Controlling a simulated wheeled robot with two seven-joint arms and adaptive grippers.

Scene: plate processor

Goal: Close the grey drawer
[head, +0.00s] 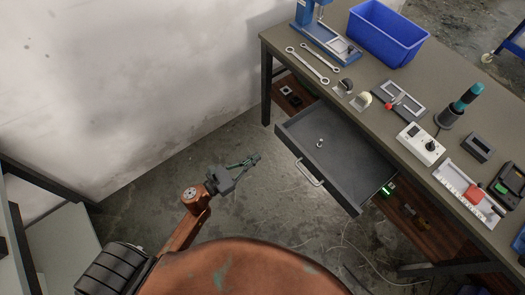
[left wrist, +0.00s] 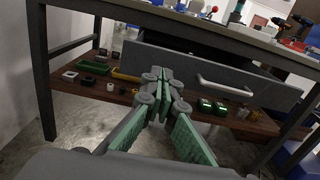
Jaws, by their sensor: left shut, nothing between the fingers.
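The grey drawer (head: 343,148) is pulled out from under the workbench in the head view, with a small metal part (head: 320,143) lying inside it. Its front panel (left wrist: 270,91) also shows in the left wrist view, with a pale bar handle (left wrist: 223,87). My left gripper (head: 256,157) is shut and empty. In the head view it is to the left of the drawer front, apart from it. In the left wrist view its fingers (left wrist: 164,88) point toward the left part of the drawer front. My right gripper is not in view.
The workbench top (head: 374,85) carries a blue bin (head: 388,32), wrenches (head: 307,64), a white box (head: 421,143) and other tools. A lower shelf (left wrist: 88,87) with small parts runs beneath the drawer. A bench leg (head: 266,84) stands left of the drawer. The floor before the drawer is mostly clear.

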